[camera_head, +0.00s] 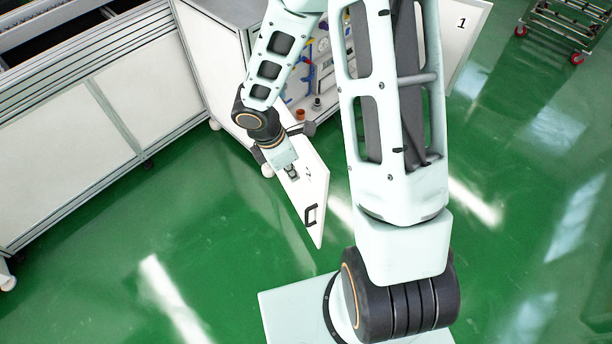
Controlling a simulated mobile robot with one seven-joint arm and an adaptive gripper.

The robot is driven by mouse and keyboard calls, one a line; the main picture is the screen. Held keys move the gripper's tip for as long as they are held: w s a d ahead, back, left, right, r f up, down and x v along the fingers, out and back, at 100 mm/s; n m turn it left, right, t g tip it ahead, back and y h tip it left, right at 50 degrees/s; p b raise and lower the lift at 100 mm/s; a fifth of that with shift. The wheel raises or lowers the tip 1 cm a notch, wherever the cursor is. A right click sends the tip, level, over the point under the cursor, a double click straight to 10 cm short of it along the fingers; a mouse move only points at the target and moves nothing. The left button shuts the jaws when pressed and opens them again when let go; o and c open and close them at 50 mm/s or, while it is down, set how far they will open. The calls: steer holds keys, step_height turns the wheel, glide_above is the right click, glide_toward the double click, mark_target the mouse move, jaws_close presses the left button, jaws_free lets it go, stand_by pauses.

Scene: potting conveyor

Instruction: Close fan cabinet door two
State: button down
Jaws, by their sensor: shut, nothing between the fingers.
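The open door (314,193) is a white panel swung out from the cabinet (215,50) towards me, with a black handle (310,215) near its lower free end. A small dark mark on its face is too small to read. The other open door (466,28), at the upper right, bears the number 1. My gripper (292,173) is shut and empty. It overlaps the upper left part of the panel in the picture; I cannot tell whether it touches it. My arm hides part of the cabinet opening.
Coloured parts and tubing (318,75) show inside the cabinet. A long white-panelled conveyor unit (90,110) stands at the left. A wheeled rack (560,25) is at the upper right. The green floor (520,200) is clear around the door's free end and at right.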

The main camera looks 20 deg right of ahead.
steer(key=w+d+f+b, duration=0.1)
steer(key=d+f+b, duration=0.1)
steer(key=d+f, duration=0.4)
steer(key=shift+w+f, duration=0.2)
steer(key=shift+f, duration=1.35)
steer(key=shift+d, duration=0.15)
